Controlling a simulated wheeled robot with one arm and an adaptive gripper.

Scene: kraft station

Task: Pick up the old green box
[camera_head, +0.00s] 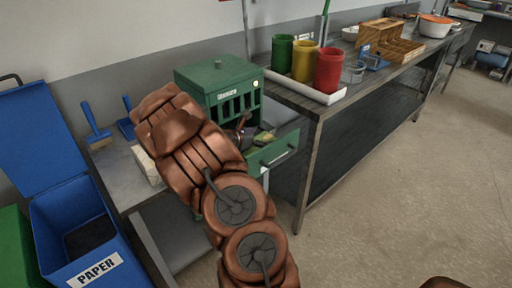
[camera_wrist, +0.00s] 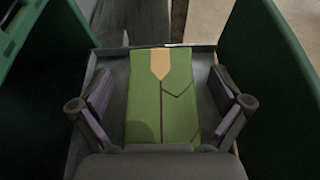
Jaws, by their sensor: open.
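The green box (camera_wrist: 178,112), with a tan patch and dark lines on its top, lies in an open drawer (camera_wrist: 112,62) in the wrist view. My gripper (camera_wrist: 160,92) is open, with one finger on each side of the box; whether the fingers touch it I cannot tell. In the head view, my gripper (camera_head: 246,132) is over the open green drawer (camera_head: 276,152) of a green cabinet (camera_head: 218,78). A small green part of the box (camera_head: 264,138) shows beside the gripper there. The near end of the box is hidden by the gripper in the wrist view.
Green walls (camera_wrist: 262,85) rise close on both sides of the gripper. To the right, a dark table (camera_head: 318,118) bears green, yellow and red cups on a white tray (camera_head: 308,88). A blue paper bin (camera_head: 75,225) stands at left. Floor at right is clear.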

